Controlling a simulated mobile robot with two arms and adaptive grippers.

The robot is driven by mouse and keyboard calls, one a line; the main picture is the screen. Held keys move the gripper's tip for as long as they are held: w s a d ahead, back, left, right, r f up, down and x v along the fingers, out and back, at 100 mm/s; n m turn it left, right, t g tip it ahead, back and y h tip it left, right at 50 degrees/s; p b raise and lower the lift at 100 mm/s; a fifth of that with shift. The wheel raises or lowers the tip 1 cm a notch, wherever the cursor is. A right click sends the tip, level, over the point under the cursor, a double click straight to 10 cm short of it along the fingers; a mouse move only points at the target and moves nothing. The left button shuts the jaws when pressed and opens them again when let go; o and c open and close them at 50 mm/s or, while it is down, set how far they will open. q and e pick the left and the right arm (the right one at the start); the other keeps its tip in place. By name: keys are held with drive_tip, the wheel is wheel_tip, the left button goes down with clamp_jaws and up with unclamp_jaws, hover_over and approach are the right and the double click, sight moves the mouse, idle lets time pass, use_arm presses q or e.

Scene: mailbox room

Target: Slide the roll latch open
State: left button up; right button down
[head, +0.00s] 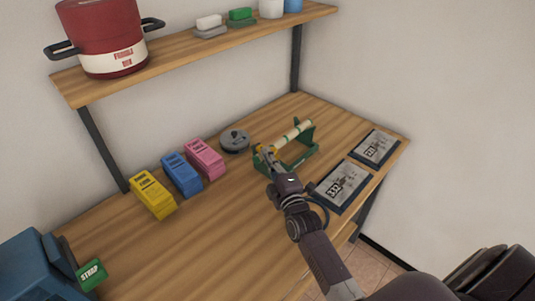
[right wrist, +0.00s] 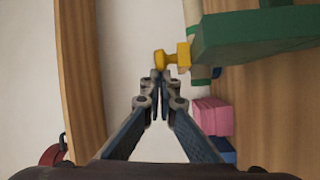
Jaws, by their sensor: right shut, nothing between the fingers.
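A green holder (head: 301,162) stands on the wooden table and carries a cream roll (head: 293,134) lying across it. A yellow latch (head: 258,149) sits at the roll's left end. In the right wrist view the yellow latch (right wrist: 172,57) shows beside the green holder (right wrist: 255,34). My right gripper (head: 268,157) is at the holder's left end, right by the latch. In the right wrist view my right gripper (right wrist: 160,74) is shut and empty, its tips just below the latch's knob. I cannot tell whether they touch it. My left gripper is not in view.
A grey round object (head: 235,141) and pink (head: 205,158), blue (head: 182,174) and yellow (head: 153,195) boxes stand left of the holder. Two dark-framed plates (head: 342,186) lie to its right. A shelf (head: 190,50) with a red pot (head: 103,36) hangs above.

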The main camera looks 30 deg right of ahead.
drive_tip(key=s+d+p, duration=0.1)
drive_tip(key=s, duration=0.1)
drive_tip(key=s+d+p, duration=0.1)
drive_tip(key=s, duration=0.2)
drive_tip(key=s+p, duration=0.1)
drive_tip(key=s, duration=0.2)
drive_tip(key=shift+s+d+r, duration=0.1)
drive_tip(key=shift+d, duration=0.3)
drive_tip(key=s+a, duration=0.1)
drive_tip(key=s, duration=1)
drive_tip(key=shift+s+a+f, duration=0.25)
drive_tip(key=shift+s+f, duration=0.1)
drive_tip(key=shift+f, duration=0.1)
